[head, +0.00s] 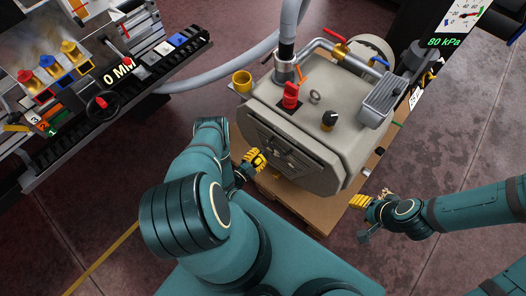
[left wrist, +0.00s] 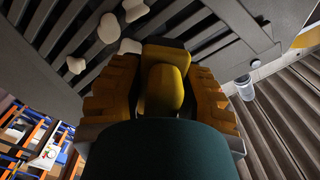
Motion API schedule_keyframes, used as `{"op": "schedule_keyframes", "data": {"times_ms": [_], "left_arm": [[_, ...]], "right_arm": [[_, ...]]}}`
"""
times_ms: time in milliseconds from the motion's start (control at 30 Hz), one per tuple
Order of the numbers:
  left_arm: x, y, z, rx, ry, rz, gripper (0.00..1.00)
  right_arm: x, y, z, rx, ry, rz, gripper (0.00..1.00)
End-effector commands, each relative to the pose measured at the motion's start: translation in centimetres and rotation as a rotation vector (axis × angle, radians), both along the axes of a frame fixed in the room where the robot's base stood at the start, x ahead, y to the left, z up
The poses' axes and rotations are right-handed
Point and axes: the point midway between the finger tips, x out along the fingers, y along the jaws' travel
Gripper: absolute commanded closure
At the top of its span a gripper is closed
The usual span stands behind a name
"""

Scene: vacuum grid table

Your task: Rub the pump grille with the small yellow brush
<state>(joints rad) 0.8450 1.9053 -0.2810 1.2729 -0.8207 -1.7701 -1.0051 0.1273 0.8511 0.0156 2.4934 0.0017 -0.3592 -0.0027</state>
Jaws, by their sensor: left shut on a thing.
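My left gripper (head: 257,160) is in front of the pump (head: 325,125), near its dark slotted grille (head: 284,149). In the left wrist view, its yellow-padded fingers (left wrist: 160,90) are shut on the small yellow brush (left wrist: 163,88). The brush points at the grille (left wrist: 185,22), whose slots fill the top of that view. I cannot tell whether the brush touches the grille. Several pale lumps (left wrist: 108,28) lie on the grille bars beside and above the brush. The head view hides most of the brush. My right gripper (head: 362,201) is right of the pump; its opening is unclear.
The pump stands on a brown pallet (head: 303,207). A grey hose (head: 225,72) runs to the left. A table with yellow-topped fittings (head: 69,49) stands at left.

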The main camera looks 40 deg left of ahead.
Motion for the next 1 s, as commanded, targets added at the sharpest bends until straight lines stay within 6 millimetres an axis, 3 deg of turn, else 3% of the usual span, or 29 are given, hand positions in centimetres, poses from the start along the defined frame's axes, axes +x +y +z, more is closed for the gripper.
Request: {"op": "schedule_keyframes", "data": {"times_ms": [467,800,1000], "left_arm": [[-0.7,0.0,0.0,0.000,0.001,0.001,1.00],[-3.2,0.2,0.0,-0.001,0.001,0.001,1.00],[-3.6,0.3,0.0,0.000,0.000,0.000,1.00]], "right_arm": [[0.0,0.0,0.1,0.000,0.000,0.000,0.53],[0.0,0.0,0.6,0.000,0.000,0.000,0.53],[0.0,0.0,0.6,0.000,0.000,0.000,0.53]]}}
